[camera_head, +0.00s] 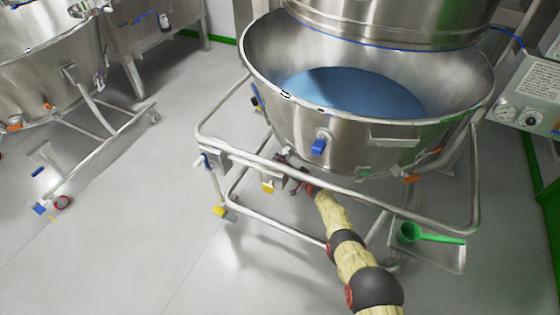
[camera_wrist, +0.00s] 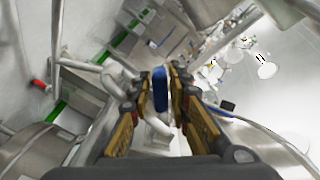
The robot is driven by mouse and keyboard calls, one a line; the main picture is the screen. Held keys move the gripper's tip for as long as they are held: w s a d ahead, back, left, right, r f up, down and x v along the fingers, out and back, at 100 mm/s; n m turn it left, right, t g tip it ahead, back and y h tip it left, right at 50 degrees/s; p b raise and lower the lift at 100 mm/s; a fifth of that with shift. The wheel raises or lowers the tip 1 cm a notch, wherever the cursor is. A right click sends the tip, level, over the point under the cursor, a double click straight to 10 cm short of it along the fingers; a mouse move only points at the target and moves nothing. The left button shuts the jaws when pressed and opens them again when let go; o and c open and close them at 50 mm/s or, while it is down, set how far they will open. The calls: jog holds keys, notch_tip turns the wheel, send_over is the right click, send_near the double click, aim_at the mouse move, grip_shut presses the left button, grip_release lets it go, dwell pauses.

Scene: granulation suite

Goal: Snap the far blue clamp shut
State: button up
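A blue clamp (camera_head: 318,147) sits on the outside of the steel bowl (camera_head: 400,140), on the side facing the head camera. Another blue piece (camera_head: 256,101) with a dark and yellow part shows at the bowl's left side; it is small, and I cannot tell whether it is the far clamp. In the wrist view, a blue upright handle (camera_wrist: 160,88) stands between the fingers of my gripper (camera_wrist: 161,95). The fingers are apart, with a narrow gap on either side of the handle. In the head view the gripper is small and partly hidden below the bowl's front left.
A tubular steel frame (camera_head: 285,180) surrounds the bowl, close to my arm. A green scoop (camera_head: 412,233) lies at the right. A control panel with gauges (camera_head: 525,95) stands at far right. A second steel vessel (camera_head: 40,70) is at the upper left.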

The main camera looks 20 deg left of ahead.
grip_shut()
dwell(0.4)
jog(key=shift+d, duration=0.15)
